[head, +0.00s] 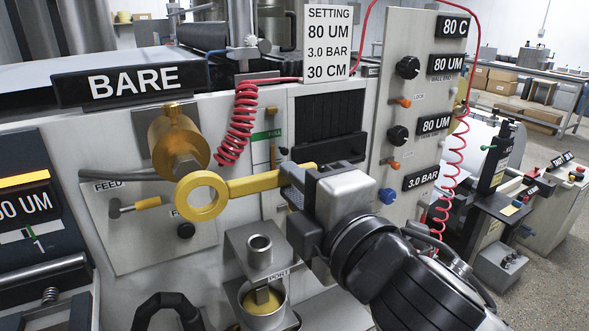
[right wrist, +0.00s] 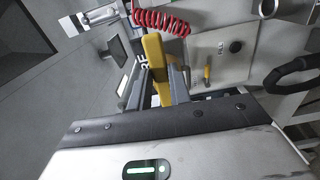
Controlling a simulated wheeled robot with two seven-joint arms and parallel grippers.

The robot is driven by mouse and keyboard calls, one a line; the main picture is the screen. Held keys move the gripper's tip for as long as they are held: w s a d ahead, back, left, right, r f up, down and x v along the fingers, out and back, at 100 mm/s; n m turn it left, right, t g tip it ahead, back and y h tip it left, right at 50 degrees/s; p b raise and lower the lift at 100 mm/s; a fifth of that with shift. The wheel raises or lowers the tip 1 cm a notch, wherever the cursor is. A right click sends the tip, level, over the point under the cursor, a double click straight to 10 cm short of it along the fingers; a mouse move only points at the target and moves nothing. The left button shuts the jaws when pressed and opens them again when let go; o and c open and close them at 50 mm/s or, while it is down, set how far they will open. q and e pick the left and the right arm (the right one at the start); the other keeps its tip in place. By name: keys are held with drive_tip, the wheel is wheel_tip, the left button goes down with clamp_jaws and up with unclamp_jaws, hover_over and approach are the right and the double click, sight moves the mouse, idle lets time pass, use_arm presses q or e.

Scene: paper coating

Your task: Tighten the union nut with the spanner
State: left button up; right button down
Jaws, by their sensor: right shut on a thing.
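The yellow spanner (head: 207,196) has a round ring end and a flat handle. My right gripper (head: 303,183) is shut on the handle, and the ring points left. The handle also shows between the fingers in the right wrist view (right wrist: 154,55). The brass union nut (head: 175,137) sits on the panel, with a grey stub (head: 186,166) at its front. The ring appears just below and in front of the stub, not around the nut. I cannot tell whether they touch. My left gripper is not in view.
A red coiled hose (head: 238,122) hangs right of the nut. A metal pot (head: 262,298) stands below the spanner. A control panel (head: 385,120) rises behind my right gripper.

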drive_tip(key=shift+a+r, duration=0.15)
drive_tip(key=shift+p+x, duration=0.7)
drive_tip(key=shift+x, duration=1.65)
drive_tip(key=shift+p+x, duration=0.65)
drive_tip(key=shift+x, duration=0.85)
idle(0.4)
